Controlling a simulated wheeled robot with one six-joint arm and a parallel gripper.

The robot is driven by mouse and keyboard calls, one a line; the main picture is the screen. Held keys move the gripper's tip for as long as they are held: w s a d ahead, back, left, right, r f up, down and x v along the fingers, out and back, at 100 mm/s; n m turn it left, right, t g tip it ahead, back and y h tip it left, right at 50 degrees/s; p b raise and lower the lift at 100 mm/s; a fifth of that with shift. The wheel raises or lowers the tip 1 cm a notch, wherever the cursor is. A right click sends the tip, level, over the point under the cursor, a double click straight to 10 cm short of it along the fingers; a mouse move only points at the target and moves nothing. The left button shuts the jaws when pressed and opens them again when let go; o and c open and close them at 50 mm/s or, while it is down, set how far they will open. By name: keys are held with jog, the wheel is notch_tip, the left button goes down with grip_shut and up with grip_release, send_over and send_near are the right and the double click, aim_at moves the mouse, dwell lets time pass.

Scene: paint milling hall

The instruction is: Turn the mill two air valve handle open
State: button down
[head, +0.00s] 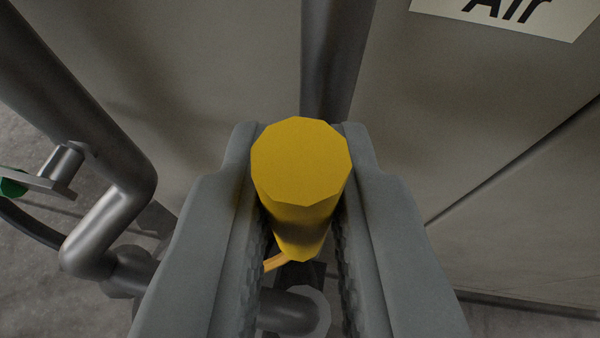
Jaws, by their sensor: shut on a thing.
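A yellow handle (300,165) with a many-sided round end stands between the two grey fingers of my gripper (300,190) in the middle of the head view. My gripper is shut on the handle, with a finger on each side of it. A thin yellow-orange part (275,262) shows below the handle. The valve body behind it is mostly hidden by the handle and fingers. A cream sign reading "Air" (510,12) is at the top right, partly cut off by the frame edge.
A bent grey pipe (115,195) runs down the left side, with a small green part (12,187) on a fitting at the far left. Grey pipework (290,312) shows low between the fingers. A grey panel (480,130) stands behind on the right.

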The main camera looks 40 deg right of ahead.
dwell(0.4)
jog(key=c, duration=1.4)
grip_release()
jog(key=shift+a, duration=0.1)
jog(key=v, duration=1.7)
jog(key=shift+s+a, duration=0.1)
jog(key=shift+a, duration=0.05)
